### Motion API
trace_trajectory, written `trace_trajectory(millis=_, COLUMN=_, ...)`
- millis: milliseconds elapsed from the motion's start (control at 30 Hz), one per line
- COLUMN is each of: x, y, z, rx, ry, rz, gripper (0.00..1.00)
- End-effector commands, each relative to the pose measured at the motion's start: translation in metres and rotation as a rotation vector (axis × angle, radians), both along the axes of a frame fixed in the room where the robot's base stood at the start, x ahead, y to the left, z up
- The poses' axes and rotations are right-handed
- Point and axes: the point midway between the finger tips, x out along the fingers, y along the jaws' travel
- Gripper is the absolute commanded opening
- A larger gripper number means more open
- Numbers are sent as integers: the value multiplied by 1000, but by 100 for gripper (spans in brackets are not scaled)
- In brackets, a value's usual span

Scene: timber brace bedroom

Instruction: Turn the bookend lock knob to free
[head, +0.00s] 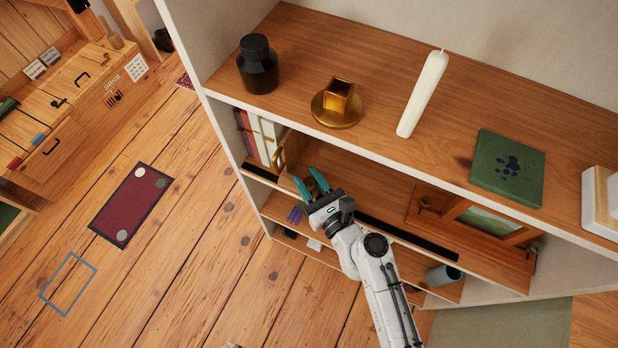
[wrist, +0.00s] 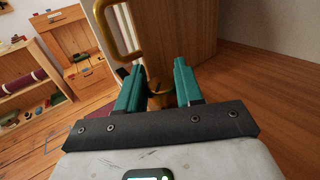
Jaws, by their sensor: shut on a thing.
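The bookend is a wooden block in the wrist view (wrist: 184,38), with a brass loop handle (wrist: 128,52) on its left side. The handle also shows in the head view (head: 279,157), beside the upright books. The lock knob (wrist: 158,99) is a small brass piece low on the bookend, between my teal fingers in the wrist view. My gripper (head: 309,180) reaches into the middle shelf, and its fingers (wrist: 158,78) are shut on the knob. The fingers partly cover the knob, so I cannot tell its turn angle. My gripper hides the knob in the head view.
Upright books (head: 262,138) stand left of the bookend. The shelf top above my arm carries a dark jar (head: 257,68), a brass holder (head: 338,105), a white candle (head: 422,94) and a green book (head: 508,168). A wooden frame (head: 480,222) lies to the right.

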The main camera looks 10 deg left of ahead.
Motion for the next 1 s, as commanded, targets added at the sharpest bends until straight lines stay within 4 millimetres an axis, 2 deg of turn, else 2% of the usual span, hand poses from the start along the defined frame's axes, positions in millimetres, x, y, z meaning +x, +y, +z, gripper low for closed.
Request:
trace_trajectory(millis=700, x=2, y=-1, z=-1, rx=0, ry=-2, rz=567, gripper=5)
trace_trajectory(millis=1000, x=1, y=-1, z=-1, rx=0, ry=0, rz=712, gripper=5)
